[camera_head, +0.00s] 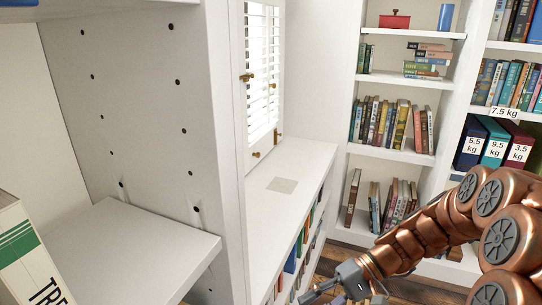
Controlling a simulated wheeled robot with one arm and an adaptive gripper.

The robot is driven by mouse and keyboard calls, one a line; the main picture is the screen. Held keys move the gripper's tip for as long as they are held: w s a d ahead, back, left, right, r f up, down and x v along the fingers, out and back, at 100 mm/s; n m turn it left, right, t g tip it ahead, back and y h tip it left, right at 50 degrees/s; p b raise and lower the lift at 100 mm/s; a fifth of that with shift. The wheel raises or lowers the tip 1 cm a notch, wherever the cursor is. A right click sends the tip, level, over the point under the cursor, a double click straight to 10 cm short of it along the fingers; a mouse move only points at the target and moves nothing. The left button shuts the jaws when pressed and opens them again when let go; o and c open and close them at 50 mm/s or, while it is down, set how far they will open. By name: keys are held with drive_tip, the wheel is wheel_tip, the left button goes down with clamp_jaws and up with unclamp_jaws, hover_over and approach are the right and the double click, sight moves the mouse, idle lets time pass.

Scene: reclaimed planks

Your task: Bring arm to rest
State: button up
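My copper-coloured arm (425,230) comes in from the right edge and reaches down and left across the lower right of the view. My gripper (345,298) is at the bottom edge, in front of the low white bookcase and the wooden floor. Its grey body and some finger parts show, but the picture's edge cuts off the rest. I cannot see whether its fingers are apart or together, or whether anything is between them.
A low white bookcase (300,165) with a mostly bare top stands below a shuttered window (262,80). A white shelf (130,245) and a book (28,255) are close on the left. Tall bookshelves (395,160) with books and weight-labelled boxes (493,145) stand behind my arm.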

drive_tip(key=s+d+r+t+h+p, duration=0.1)
drive_tip(key=s+d+r+h+p, duration=0.3)
drive_tip(key=s+r+h+p, duration=0.2)
drive_tip(key=s+d+r+t+h+p, duration=0.1)
drive_tip(key=s+d+r+h+p, duration=0.4)
drive_tip(key=s+r+p, duration=0.6)
wheel_tip(320, 180, up, 4)
drive_tip(key=s, duration=0.2)
drive_tip(key=shift+s+r+h, duration=0.2)
drive_tip(key=shift+s+h, duration=0.15)
drive_tip(key=shift+h, duration=0.05)
